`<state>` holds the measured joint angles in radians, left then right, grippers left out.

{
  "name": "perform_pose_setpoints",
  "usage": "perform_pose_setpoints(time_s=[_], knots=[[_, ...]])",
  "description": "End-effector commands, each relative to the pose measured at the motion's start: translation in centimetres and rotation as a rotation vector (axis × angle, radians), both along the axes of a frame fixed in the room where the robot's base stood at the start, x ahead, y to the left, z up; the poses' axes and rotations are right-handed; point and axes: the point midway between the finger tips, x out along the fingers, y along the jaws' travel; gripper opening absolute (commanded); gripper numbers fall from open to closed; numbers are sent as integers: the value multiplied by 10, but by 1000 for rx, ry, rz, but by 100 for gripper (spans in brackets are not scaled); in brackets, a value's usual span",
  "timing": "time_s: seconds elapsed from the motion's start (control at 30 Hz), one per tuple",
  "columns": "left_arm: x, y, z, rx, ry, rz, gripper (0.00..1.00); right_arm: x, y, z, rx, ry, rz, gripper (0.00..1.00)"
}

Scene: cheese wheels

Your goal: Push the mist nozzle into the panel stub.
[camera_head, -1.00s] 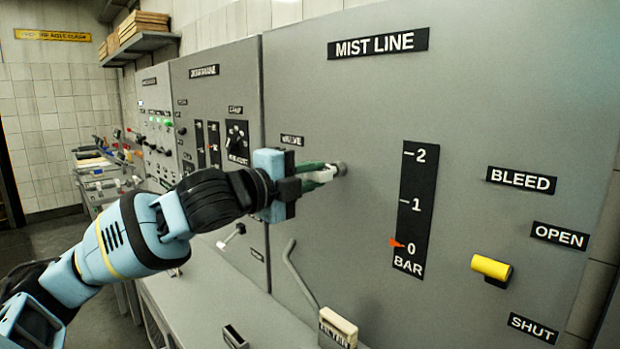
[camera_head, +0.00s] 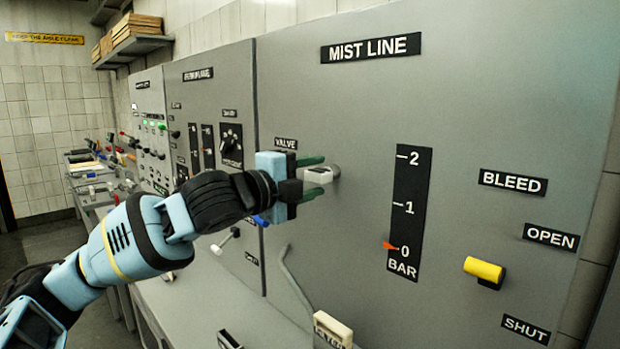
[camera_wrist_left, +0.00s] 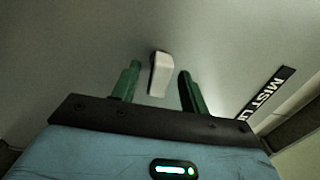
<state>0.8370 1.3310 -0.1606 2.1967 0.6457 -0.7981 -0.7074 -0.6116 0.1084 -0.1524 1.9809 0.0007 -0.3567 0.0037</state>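The mist nozzle (camera_head: 316,176) is a small pale block at the panel stub (camera_head: 335,171), a grey round piece on the grey panel under the MIST LINE sign. It stays up against the panel with no finger visibly closed on it. My left gripper (camera_head: 321,175) has its green fingers spread, one above and one below the nozzle. In the left wrist view the nozzle (camera_wrist_left: 158,76) stands between the fingers (camera_wrist_left: 160,72), with a gap on both sides. How deep the nozzle sits in the stub cannot be told. My right gripper is not in view.
A yellow bleed handle (camera_head: 484,268) and a pressure scale (camera_head: 407,225) with its orange pointer at 0 are to the right. A pale labelled block (camera_head: 332,328) and a bent grey rod (camera_head: 293,280) are below. A blue handle (camera_head: 260,220) shows behind my gripper.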

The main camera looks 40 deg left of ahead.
Motion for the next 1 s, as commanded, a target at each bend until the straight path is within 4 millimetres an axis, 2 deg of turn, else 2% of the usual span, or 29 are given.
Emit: perform_pose_setpoints(time_s=[0.37, 1.0], knots=[[0, 0, -1, 0, 1, 1, 45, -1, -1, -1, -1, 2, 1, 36], [-22, 7, -1, -1, 1, 11, 45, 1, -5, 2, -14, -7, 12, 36]])
